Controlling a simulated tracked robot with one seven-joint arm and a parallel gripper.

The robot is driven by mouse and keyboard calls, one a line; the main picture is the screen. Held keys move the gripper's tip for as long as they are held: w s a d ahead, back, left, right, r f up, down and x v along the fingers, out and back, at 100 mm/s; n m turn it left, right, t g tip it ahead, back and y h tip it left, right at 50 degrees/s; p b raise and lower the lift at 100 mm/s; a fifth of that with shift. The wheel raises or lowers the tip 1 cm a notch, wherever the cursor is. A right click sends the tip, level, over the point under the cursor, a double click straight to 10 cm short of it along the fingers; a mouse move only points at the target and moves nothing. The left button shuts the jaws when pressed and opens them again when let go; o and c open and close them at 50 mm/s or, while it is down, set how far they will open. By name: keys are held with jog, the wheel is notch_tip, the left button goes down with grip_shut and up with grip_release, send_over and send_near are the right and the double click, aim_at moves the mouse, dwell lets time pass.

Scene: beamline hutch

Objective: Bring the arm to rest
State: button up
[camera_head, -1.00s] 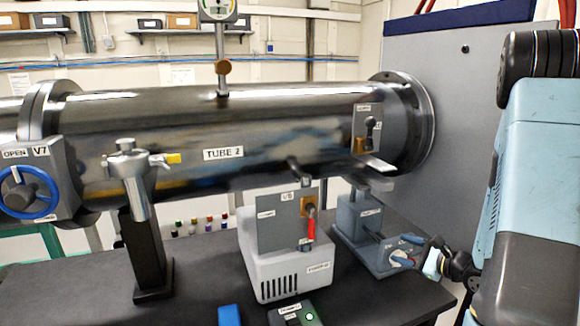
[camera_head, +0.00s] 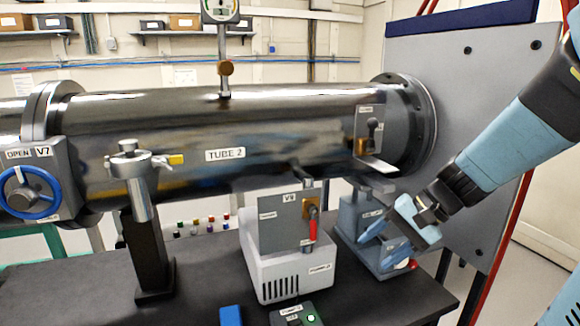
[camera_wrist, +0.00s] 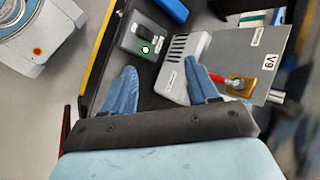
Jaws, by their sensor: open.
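My gripper (camera_head: 390,232) is at the right in the head view, with my arm reaching in from the right edge. It is in front of a blue-grey pump stand (camera_head: 352,215) near the right end of the black table, and hides part of it. I cannot tell if it touches the stand. In the wrist view my gripper (camera_wrist: 163,85) shows two blue fingers spread apart with nothing between them. Beyond them lie the white box (camera_wrist: 180,68) with vents and the grey V9 panel (camera_wrist: 262,60) with its red-handled lever.
A long steel tube (camera_head: 270,130) labelled TUBE 2 runs above the table. A blue handwheel valve (camera_head: 28,192) is at left. A small switch box (camera_head: 300,315) with a green light sits at the front of the black table (camera_head: 195,290). A grey panel (camera_head: 475,110) stands behind my arm.

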jog(key=s+d+r+n+t+h, duration=0.4)
jog(key=s+d+r+n+h, duration=0.1)
jog(key=s+r+h, duration=0.2)
notch_tip(320, 180, up, 3)
jog(key=shift+f+n+h, duration=0.15)
jog(key=shift+n+h, duration=0.15)
jog(key=shift+h, duration=0.2)
jog(key=shift+o, duration=0.2)
jog(key=shift+d, duration=0.1)
dwell(1.2)
